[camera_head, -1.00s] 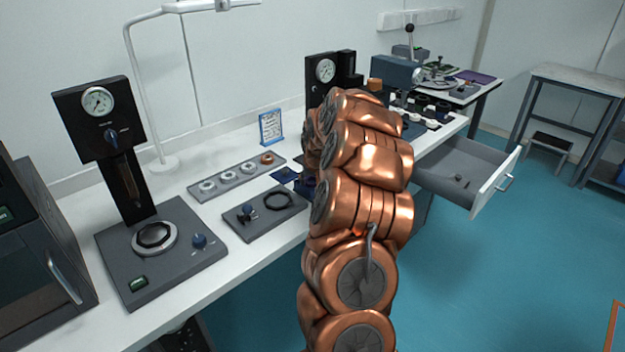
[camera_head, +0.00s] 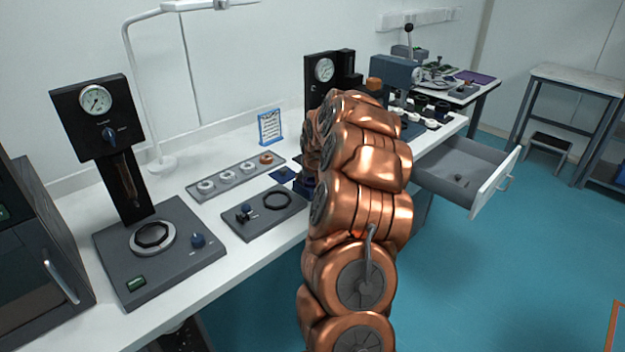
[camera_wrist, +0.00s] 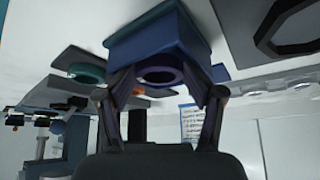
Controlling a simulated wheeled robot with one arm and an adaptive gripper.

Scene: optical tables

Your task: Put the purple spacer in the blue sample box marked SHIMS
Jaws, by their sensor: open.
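The purple spacer (camera_wrist: 160,75) is a ring, seen in the wrist view between my fingertips and within the outline of the blue box. I cannot tell how deep it sits in the box. The blue sample box (camera_wrist: 150,43) fills the top middle of that view, which is upside down. No SHIMS label is readable. My gripper (camera_wrist: 165,92) is open, with one finger on each side of the spacer. In the head view only a sliver of the blue box (camera_head: 305,185) shows beside my copper arm, which hides my gripper and the spacer.
A grey plate with a black ring (camera_head: 277,200) lies left of the box. Behind it is a strip of rings (camera_head: 228,177). A gauge stand (camera_head: 152,238) is at left. A teal ring (camera_wrist: 87,73) sits near the box. An open drawer (camera_head: 460,175) juts out at right.

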